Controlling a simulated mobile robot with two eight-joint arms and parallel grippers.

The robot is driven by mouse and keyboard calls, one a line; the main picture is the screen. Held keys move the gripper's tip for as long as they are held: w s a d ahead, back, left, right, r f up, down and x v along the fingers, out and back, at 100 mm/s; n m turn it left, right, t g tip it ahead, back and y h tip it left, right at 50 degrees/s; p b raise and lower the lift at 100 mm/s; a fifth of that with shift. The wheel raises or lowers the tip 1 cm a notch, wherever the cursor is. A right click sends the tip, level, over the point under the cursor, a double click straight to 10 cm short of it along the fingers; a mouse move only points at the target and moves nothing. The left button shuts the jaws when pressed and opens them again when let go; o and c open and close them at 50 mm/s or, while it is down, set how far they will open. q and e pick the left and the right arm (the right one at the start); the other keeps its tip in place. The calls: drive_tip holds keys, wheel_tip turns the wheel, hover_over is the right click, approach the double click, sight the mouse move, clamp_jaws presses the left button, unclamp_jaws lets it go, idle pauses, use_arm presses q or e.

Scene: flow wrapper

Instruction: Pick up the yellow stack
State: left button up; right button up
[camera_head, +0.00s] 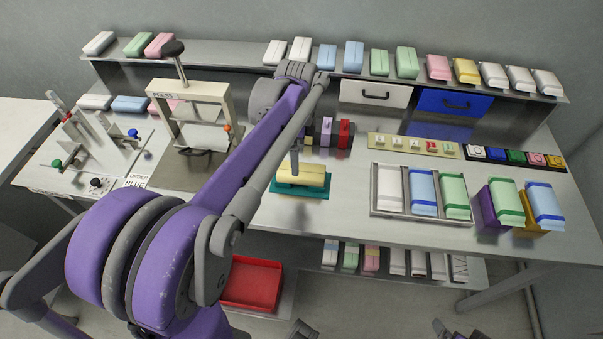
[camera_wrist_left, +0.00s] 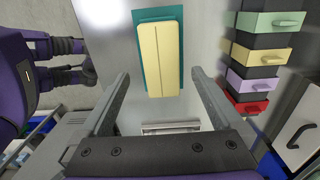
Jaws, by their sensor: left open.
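The yellow stack (camera_head: 312,172) lies on a teal tray (camera_head: 290,192) on the bench in the head view. In the left wrist view the yellow stack (camera_wrist_left: 160,58) is a long block with a lengthwise seam, on the teal tray (camera_wrist_left: 140,15). My left gripper (camera_head: 296,165) is above the stack in the head view, and its arm hides part of the bench. In the left wrist view my left gripper (camera_wrist_left: 160,74) is open, with one finger to each side of the stack's near end. It holds nothing. Two grey tips at the head view's bottom edge may be my right gripper.
A press (camera_head: 192,115) stands to the left. A metal tray (camera_head: 387,213) with white, blue and green packs is to the right. A shelf (camera_head: 230,55) with packs runs along the back. A red bin (camera_head: 252,283) is below.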

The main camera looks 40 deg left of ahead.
sight(301, 174)
use_arm(q)
wheel_tip(301, 174, down, 6)
drive_tip(key=shift+w+f, duration=0.1)
drive_tip(key=shift+f, duration=0.15)
drive_tip(key=c, duration=1.3)
